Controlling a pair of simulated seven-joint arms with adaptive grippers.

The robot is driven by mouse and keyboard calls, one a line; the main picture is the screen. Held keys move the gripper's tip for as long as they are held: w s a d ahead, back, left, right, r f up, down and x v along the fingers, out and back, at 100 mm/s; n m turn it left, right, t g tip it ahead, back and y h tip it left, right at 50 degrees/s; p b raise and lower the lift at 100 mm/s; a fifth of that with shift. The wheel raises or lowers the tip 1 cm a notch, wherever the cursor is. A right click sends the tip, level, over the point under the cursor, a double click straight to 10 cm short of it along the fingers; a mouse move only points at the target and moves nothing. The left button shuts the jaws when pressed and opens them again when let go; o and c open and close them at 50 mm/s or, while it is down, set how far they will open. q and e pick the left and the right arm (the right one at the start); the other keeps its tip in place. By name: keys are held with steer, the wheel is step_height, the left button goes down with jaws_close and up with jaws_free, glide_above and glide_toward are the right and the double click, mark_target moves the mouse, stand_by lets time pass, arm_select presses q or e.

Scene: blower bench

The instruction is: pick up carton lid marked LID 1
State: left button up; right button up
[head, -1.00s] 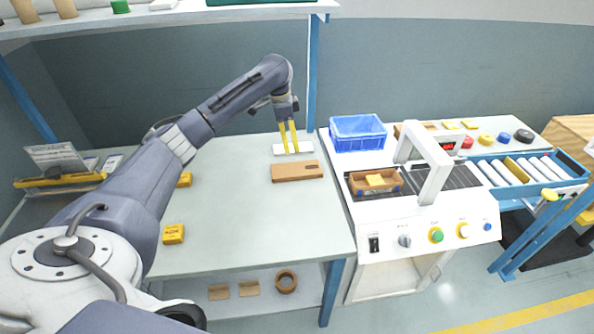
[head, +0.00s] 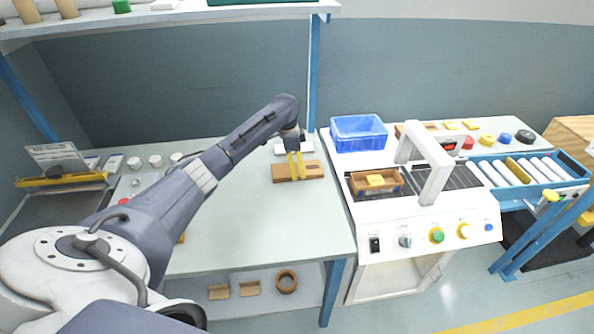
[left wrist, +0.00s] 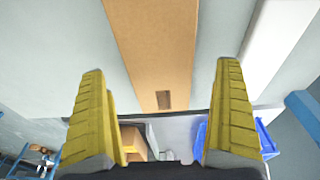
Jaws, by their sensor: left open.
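A flat brown carton lid (head: 282,173) with a dark slot lies on the bench near its right side; no LID 1 marking is readable. In the left wrist view it is a long brown strip (left wrist: 155,40) running between the fingers. My left gripper (head: 297,178) has its yellow fingers pointing down at the lid and hides part of its middle. In the left wrist view the gripper (left wrist: 163,66) is open, one finger on each side of the strip, with visible gaps. I cannot tell its exact height above the lid. My right gripper is not in view.
A white flat item (head: 281,149) lies just behind the lid. A blue bin (head: 358,144) and a machine with a white arch (head: 437,170) stand to the right. An open carton (head: 355,188) with a yellow item sits on the machine. The bench front (head: 265,230) is clear.

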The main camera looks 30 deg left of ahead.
arm_select(q)
steer(key=shift+w+d+f, duration=0.15)
steer(key=shift+f, duration=1.15)
steer(key=shift+c, duration=0.4)
steer(key=c, duration=1.2)
steer(key=shift+o, duration=0.2)
steer(key=shift+r, duration=0.15)
